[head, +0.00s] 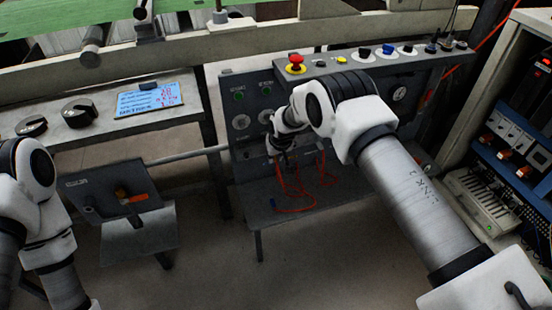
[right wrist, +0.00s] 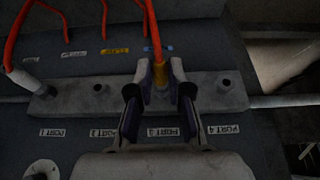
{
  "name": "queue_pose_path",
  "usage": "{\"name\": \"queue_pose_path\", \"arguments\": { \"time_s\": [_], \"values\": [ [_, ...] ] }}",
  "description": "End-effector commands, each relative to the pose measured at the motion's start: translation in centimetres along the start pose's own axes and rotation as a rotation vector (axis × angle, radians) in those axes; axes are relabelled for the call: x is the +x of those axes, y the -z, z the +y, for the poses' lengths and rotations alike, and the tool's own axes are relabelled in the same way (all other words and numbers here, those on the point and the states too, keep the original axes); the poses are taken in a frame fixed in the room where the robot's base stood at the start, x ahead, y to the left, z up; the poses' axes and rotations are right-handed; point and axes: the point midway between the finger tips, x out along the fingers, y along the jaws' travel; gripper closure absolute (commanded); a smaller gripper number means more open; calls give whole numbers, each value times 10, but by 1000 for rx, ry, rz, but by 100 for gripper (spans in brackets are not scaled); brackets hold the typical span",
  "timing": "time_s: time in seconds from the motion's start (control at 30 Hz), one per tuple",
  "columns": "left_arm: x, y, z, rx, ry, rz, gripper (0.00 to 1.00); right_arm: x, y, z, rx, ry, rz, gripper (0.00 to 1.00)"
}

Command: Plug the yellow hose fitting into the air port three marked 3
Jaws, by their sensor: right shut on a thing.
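My right gripper (right wrist: 158,100) is shut on the yellow hose fitting (right wrist: 160,76), with an orange hose (right wrist: 157,30) rising from it. In the head view my right gripper (head: 282,150) is small and dark, in front of the grey panel. The fitting stands over the light port strip (right wrist: 200,94), in line with the label PORT 3 (right wrist: 163,132). The fitting's lower end and the port three opening are hidden, so I cannot tell whether it is seated. My left gripper is outside the views; only its arm shows at left.
Port four (right wrist: 223,85) and port two (right wrist: 100,88) look empty. A pale fitting with an orange hose stands at port one (right wrist: 42,90). Orange hoses (head: 296,208) hang over the lower shelf. A red stop button (head: 296,63) tops the control panel.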

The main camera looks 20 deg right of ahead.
Motion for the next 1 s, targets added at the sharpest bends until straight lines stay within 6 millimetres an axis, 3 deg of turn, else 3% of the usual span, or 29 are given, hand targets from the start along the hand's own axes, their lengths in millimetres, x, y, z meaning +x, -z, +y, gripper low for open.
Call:
{"name": "queue_pose_path", "arguments": {
  "time_s": [0.13, 0.17, 0.2, 0.23, 0.53, 0.63, 1.0],
  "values": [
    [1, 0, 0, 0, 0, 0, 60, 0, 1, 0, 0, 0, 0, 100],
    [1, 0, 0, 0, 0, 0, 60, 0, 1, 0, 0, 0, 0, 71],
    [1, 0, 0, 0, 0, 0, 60, 0, 1, 0, 0, 0, 0, 57],
    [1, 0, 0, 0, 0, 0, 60, 0, 0, 0, 0, 0, 0, 53],
    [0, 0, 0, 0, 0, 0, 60, -1, 0, 0, 0, 0, 0, 53],
    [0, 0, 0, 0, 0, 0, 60, -10, 1, 0, -1, 0, 0, 53],
    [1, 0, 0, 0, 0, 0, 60, -96, 1, 0, 0, 0, 1, 53]
  ]
}}
